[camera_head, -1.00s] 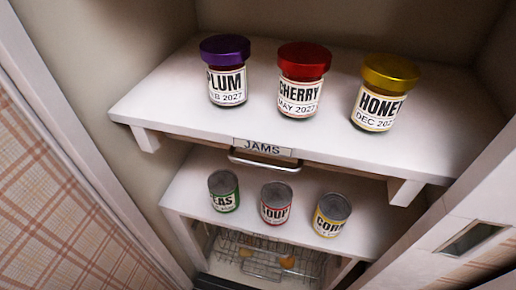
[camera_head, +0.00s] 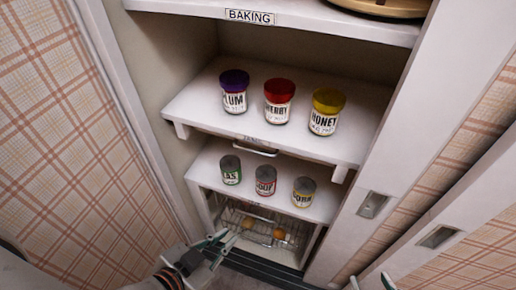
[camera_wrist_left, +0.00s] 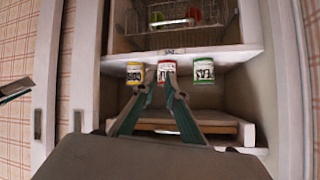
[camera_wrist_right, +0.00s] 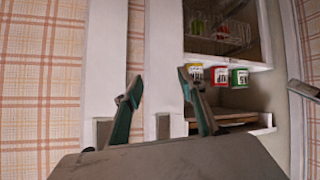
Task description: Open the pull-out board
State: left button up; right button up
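The pull-out board (camera_head: 268,143) lies under the jar shelf in the head view, with a metal handle (camera_head: 255,149) on its front. It appears pushed in, with only its front edge showing. In the left wrist view the scene is upside down, and the board (camera_wrist_left: 226,127) shows behind my fingers. My left gripper (camera_head: 229,240) is low in front of the cupboard, below and apart from the handle. Its fingers are partly closed with a small gap and nothing between them. My right gripper (camera_head: 371,281) is at the bottom edge, open and empty in the right wrist view (camera_wrist_right: 158,82).
Plum (camera_head: 234,100), cherry (camera_head: 278,108) and honey (camera_head: 325,118) jars stand on the shelf above the board. Three cans, including a red one (camera_head: 265,184), stand below it. A wire basket (camera_head: 262,228) is lower. Sliding doors (camera_head: 400,130) flank the right side.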

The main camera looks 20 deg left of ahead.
pick_arm(q)
jog(key=w+a+r+m+y+p, duration=0.1)
jog(key=a+r+m+y+p, duration=0.35)
jog(key=a+r+p, duration=0.75)
pick_arm(e)
jog(key=s+d+r+n+g+h+b, duration=0.1)
jog(key=d+r+h, duration=0.1)
jog(key=d+r, duration=0.3)
jog(key=s+d+r+n+g+h, duration=0.1)
jog(key=d+r+h, duration=0.1)
jog(key=d, duration=0.5)
pick_arm(q)
jog(key=m+t+h+p, duration=0.2)
jog(key=m+t, duration=0.3)
jog(key=m, duration=0.4)
send_near(250, 150)
jog(key=w, duration=0.5)
jog(key=w+f, duration=0.1)
jog(key=w, duration=0.1)
jog(key=w+f, duration=0.1)
jog(key=w, duration=0.2)
jog(key=shift+f, duration=0.15)
pick_arm(e)
jog(key=s+a+f+m+t+y, duration=0.2)
jog(key=a+f+y, duration=0.2)
jog(key=a+f, duration=0.4)
jog(key=shift+a+f+m, duration=0.35)
jog(key=shift+a+m, duration=0.05)
jog(key=shift+a, duration=0.1)
